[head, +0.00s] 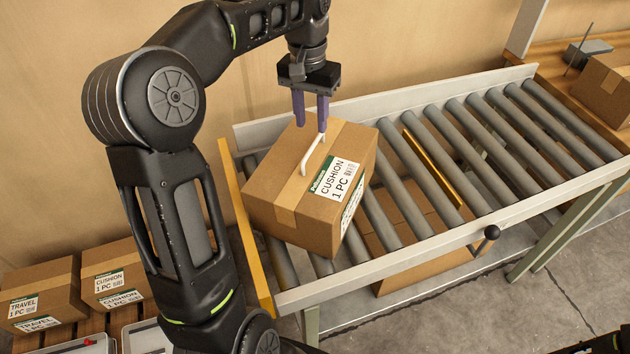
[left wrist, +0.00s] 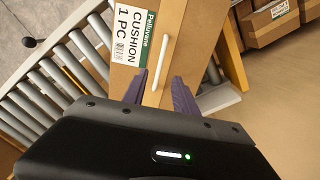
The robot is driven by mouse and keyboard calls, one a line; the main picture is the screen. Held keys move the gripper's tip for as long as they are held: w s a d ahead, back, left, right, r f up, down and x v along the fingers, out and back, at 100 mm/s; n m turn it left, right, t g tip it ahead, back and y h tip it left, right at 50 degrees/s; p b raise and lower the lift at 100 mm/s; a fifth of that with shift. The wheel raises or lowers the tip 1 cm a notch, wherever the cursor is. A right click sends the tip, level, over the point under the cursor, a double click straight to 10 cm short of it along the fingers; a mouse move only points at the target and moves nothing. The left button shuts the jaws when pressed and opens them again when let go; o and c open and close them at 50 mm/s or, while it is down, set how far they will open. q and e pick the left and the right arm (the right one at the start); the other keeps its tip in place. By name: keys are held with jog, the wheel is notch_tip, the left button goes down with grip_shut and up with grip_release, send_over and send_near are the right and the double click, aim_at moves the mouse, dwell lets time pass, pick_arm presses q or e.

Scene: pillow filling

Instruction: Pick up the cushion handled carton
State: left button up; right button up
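The cushion carton (head: 262,192) is a brown taped box sitting askew on the roller conveyor, with a white "CUSHION 1 PC" label and a white handle (head: 313,154) on top. My left gripper (head: 311,121) points down over the far part of the carton's top, close to the handle, with its two purple fingers apart. In the left wrist view, the open fingers (left wrist: 160,92) frame the taped top of the carton (left wrist: 195,35), and the handle (left wrist: 166,65) lies between and beyond their tips. No grip on the handle shows. My right gripper is not in view.
The conveyor's rollers (head: 488,119) are clear to the right. A yellow end rail (head: 247,232) stands at its left. A travel carton (head: 63,284) and another cushion carton (head: 128,254) stand at lower left. Another box (head: 603,90) sits at far right. A carton (head: 395,217) shows beneath the rollers.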

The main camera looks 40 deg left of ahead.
aim_at(314, 144)
pick_arm(q)
jog(key=shift+f, duration=0.2)
jog(key=shift+f, duration=0.1)
jog(key=shift+w+f, duration=0.1)
jog(key=shift+f, duration=1.15)
notch_tip(314, 144, down, 5)
jog(key=shift+w+d+f+p, duration=0.1)
jog(key=shift+d+p, duration=0.05)
jog(key=shift+p, duration=0.35)
jog(key=shift+c, duration=0.2)
